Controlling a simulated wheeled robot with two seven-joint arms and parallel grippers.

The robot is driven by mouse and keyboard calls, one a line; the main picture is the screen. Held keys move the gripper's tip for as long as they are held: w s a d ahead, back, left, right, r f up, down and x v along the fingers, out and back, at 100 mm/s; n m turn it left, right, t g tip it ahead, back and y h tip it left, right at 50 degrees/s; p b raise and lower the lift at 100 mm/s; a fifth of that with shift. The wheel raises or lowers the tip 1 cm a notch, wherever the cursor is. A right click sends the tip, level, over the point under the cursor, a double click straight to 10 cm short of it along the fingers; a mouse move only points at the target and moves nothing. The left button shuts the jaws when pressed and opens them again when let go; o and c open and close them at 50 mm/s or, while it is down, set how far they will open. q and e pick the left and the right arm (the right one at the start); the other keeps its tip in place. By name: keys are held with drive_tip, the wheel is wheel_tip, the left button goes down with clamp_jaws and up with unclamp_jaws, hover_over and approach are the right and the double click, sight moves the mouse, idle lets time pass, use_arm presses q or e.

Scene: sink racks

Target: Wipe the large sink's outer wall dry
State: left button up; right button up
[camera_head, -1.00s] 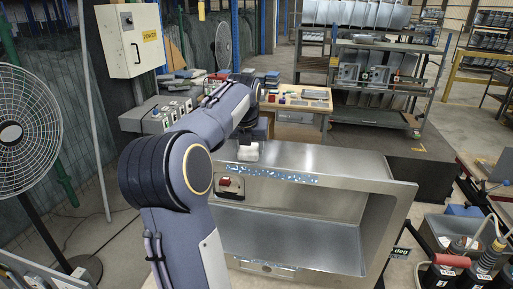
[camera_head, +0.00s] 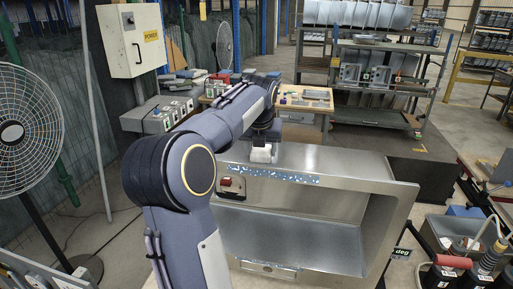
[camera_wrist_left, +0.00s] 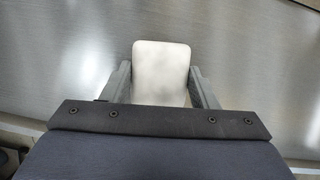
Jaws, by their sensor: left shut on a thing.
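The large steel sink (camera_head: 335,163) lies on its side in the middle of the head view, with one flat outer wall facing up and its open basin towards me. A strip of bluish-white speckles, like water drops (camera_head: 290,177), runs along that wall's front edge. My left gripper (camera_head: 263,146) is over the wall's left part, shut on a white pad (camera_head: 261,155). In the left wrist view the white pad (camera_wrist_left: 160,72) sits between both fingers, over brushed steel (camera_wrist_left: 250,50). I cannot tell whether the pad presses on the steel. My right gripper is not in view.
A small dark holder with a red part (camera_head: 230,187) is at the sink's left front. A bench with small parts (camera_head: 305,98) stands behind. A grey bin with bottles (camera_head: 455,230) is at right, a fan (camera_head: 20,135) at far left. The wall's right part is clear.

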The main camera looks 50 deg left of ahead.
sight(320, 163)
use_arm(q)
drive_tip(key=shift+w+d+f, duration=0.1)
drive_tip(key=shift+w+d, duration=1.75)
drive_tip(key=shift+d, duration=0.35)
drive_tip(key=shift+w+d+r, duration=0.1)
drive_tip(key=shift+w+d, duration=1.7)
drive_tip(key=shift+d, duration=0.4)
drive_tip(key=shift+w+d+f, duration=0.1)
drive_tip(key=shift+w+d, duration=1.75)
drive_tip(key=shift+d, duration=0.35)
drive_tip(key=shift+r, duration=3.05)
drive_tip(key=shift+r, duration=0.1)
drive_tip(key=shift+r, duration=1.4)
